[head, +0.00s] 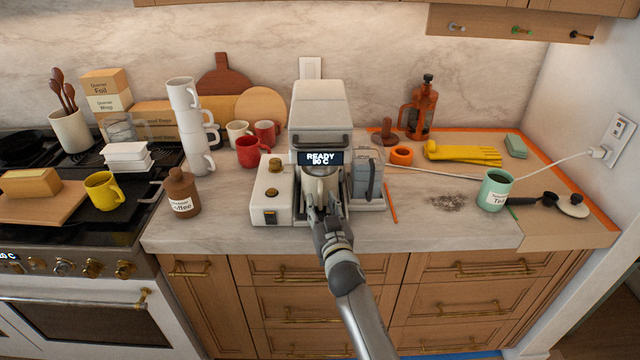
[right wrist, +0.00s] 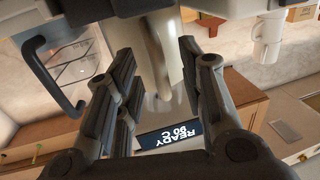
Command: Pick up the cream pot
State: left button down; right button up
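The cream pot (head: 321,171) appears as a pale, shiny rounded body under the display of the coffee machine (head: 318,105). In the right wrist view the pot (right wrist: 153,65) stands between my fingers, with a pale upright strip, perhaps its handle, towards me. My right gripper (head: 317,196) is in front of the machine. In the right wrist view its fingers (right wrist: 160,85) are spread on both sides of the pot. Whether they touch it I cannot tell. My gripper hides the pot's lower part in the head view. My left gripper is not in view.
A grey container with a dark handle (head: 368,178) stands close to the right of the machine. A brown coffee bottle (head: 181,193), a red mug (head: 252,151) and stacked white mugs (head: 190,125) stand to the left.

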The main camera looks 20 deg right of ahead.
jog(key=shift+w, duration=0.35)
grip_shut()
jog(key=shift+r, duration=0.2)
